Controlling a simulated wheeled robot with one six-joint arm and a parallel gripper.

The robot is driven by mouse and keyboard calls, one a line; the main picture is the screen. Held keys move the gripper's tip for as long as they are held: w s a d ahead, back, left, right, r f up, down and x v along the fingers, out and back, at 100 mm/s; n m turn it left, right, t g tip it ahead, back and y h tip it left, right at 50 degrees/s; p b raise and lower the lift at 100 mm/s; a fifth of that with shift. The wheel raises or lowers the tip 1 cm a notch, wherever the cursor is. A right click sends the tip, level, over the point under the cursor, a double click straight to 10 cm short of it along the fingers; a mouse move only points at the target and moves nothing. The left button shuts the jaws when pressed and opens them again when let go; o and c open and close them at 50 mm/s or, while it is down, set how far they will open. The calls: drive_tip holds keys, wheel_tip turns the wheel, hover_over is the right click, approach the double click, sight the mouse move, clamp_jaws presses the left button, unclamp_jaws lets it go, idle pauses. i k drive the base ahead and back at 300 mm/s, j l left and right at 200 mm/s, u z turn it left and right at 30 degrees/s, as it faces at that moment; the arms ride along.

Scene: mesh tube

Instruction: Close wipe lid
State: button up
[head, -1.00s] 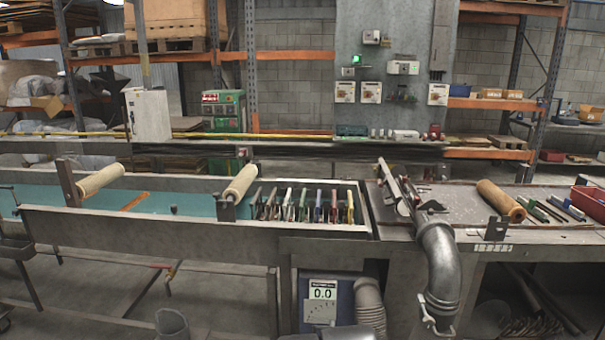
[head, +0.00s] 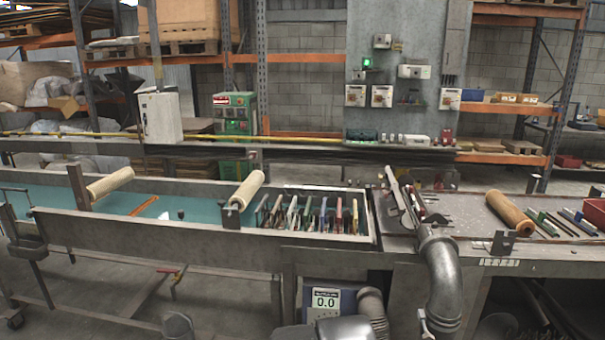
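I cannot make out a wipe container or its lid for certain in the head view. Small items stand on the ledge behind the bench, among them a white one (head: 417,140), but they are too small to identify. My gripper is not in view. A rounded grey part (head: 345,328) shows at the bottom edge; I cannot tell what it belongs to.
A long trough (head: 180,235) with rollers runs left. A rack of coloured-handled tools (head: 312,215) sits at its right end. A wooden roller (head: 509,209) lies on the right bench (head: 470,213). A grey duct (head: 440,275) stands in front.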

sight(406, 221)
drive_tip(key=i+l+u, duration=0.2)
drive_tip(key=i, duration=0.85)
